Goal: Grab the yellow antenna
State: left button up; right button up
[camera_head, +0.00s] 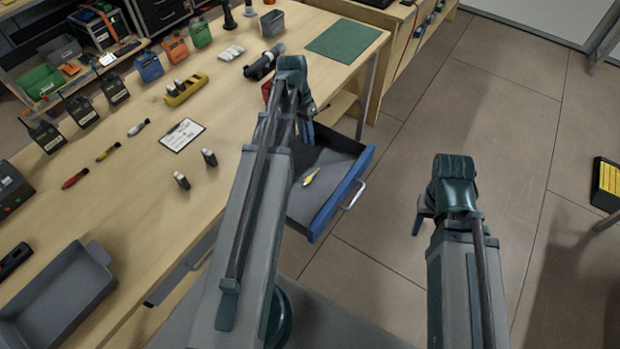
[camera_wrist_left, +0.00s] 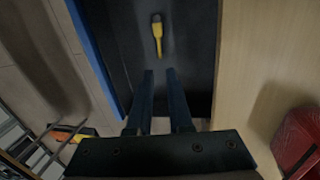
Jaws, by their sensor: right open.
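The yellow antenna (camera_head: 311,177), with a dark end, lies in the open drawer with a blue front (camera_head: 338,197). In the left wrist view the antenna (camera_wrist_left: 157,40) lies on the dark drawer floor, just beyond the fingertips. My left gripper (camera_head: 306,128) is over the drawer's far part, partly hidden by its own wrist. In the left wrist view its two fingers (camera_wrist_left: 160,76) are apart with nothing between them, pointing at the antenna. My right gripper (camera_head: 420,218) is open, away from the drawer, over the floor to the right.
The workbench (camera_head: 150,225) carries several radios, a yellow holder (camera_head: 186,89), a white card (camera_head: 182,135) and a grey tray (camera_head: 65,300). A red object (camera_wrist_left: 300,140) stands beside the drawer in the wrist view. The floor right of the drawer is clear.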

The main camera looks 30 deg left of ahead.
pick_arm(q)
jog(key=b, duration=0.8)
send_over(314, 173)
jog(key=a, duration=0.2)
jog(key=f, duration=0.5)
jog(key=w+f, duration=0.1)
jog(key=f, duration=0.2)
jog(key=shift+d+f, duration=0.1)
jog(key=shift+d, duration=0.15)
jog(key=shift+p, duration=0.3)
jog(key=shift+s, duration=0.1)
jog(key=f+b, duration=0.3)
jog(key=d+f+b, duration=0.1)
jog(key=f+b, duration=0.1)
jog(key=shift+s, duration=0.35)
jog(key=shift+r, duration=0.1)
grip_shut()
